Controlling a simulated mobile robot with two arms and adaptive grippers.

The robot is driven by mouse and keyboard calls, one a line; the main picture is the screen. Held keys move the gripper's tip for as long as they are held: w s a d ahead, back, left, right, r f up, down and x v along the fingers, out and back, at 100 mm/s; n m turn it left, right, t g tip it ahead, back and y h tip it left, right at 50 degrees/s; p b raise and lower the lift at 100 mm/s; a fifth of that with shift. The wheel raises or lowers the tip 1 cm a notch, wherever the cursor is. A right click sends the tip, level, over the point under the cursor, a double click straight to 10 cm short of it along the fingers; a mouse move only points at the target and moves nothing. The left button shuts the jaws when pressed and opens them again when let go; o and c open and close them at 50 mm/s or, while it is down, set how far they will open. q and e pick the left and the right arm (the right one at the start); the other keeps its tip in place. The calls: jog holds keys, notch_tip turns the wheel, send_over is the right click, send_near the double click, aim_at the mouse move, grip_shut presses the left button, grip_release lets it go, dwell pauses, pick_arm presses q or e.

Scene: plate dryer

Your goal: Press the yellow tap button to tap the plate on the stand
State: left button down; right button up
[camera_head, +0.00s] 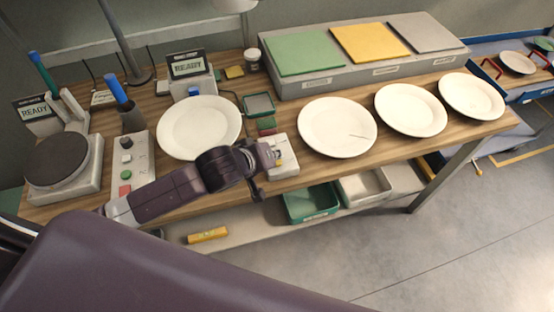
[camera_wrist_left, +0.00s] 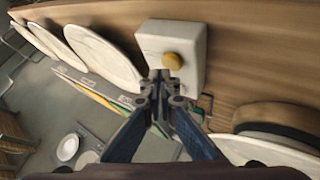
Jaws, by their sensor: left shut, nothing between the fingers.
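The yellow tap button (camera_wrist_left: 172,61) sits on a white box (camera_wrist_left: 190,38) at the table's front edge. In the head view the white box (camera_head: 288,158) is right of my left gripper (camera_head: 263,167), which partly hides it. My left gripper (camera_wrist_left: 160,82) is shut and empty, its tips just below the button in the wrist picture; I cannot tell whether they touch. A white plate (camera_head: 199,122) lies left of the box, in front of a READY display (camera_head: 188,66); its support is hidden. My right gripper is out of view.
Several white plates, one of them here (camera_head: 337,128), lie right of the box. A round dark burner-like unit (camera_head: 58,160) and a button panel (camera_head: 127,165) stand at left. A grey tray with coloured pads (camera_head: 365,60) is behind. Green and white bins (camera_head: 312,203) sit below.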

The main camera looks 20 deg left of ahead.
pick_arm(q)
jog(key=shift+f, duration=0.7)
dwell(0.8)
jog(key=shift+r, duration=0.1)
jog(key=shift+r+p, duration=0.85)
jog(key=shift+p, duration=0.2)
notch_tip(320, 180, up, 5)
jog(key=p, duration=0.5)
jog(key=shift+p, duration=0.4)
